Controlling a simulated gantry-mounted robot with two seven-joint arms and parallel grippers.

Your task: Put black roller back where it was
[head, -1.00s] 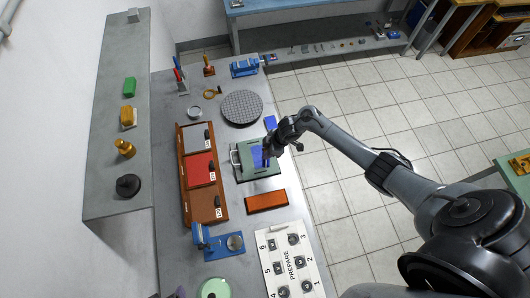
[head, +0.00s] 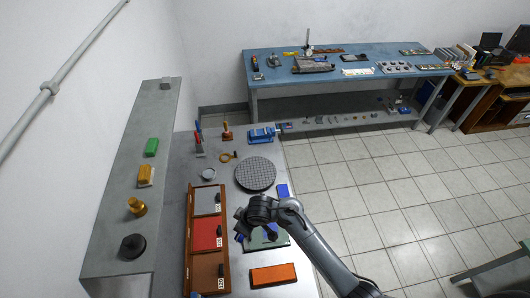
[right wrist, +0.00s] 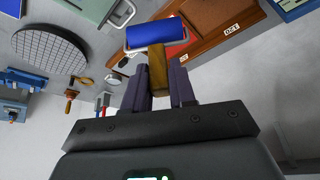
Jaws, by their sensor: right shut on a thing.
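My right gripper (right wrist: 160,92) is shut on the wooden handle of a roller with a blue head (right wrist: 157,34), as the right wrist view shows. The head looks blue, not black. In the head view my right gripper (head: 243,230) is over the left part of a green plate (head: 275,242), and the arm hides much of that plate. The plate and its metal handle (right wrist: 122,14) also show in the right wrist view. I cannot pick out a black roller. My left gripper is not in view.
A brown case (head: 190,235) with grey, red and brown panels lies left of the green plate. A round grey plate (head: 255,174) is behind, and an orange block (head: 273,274) in front. A grey shelf (head: 112,225) along the left holds several small items.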

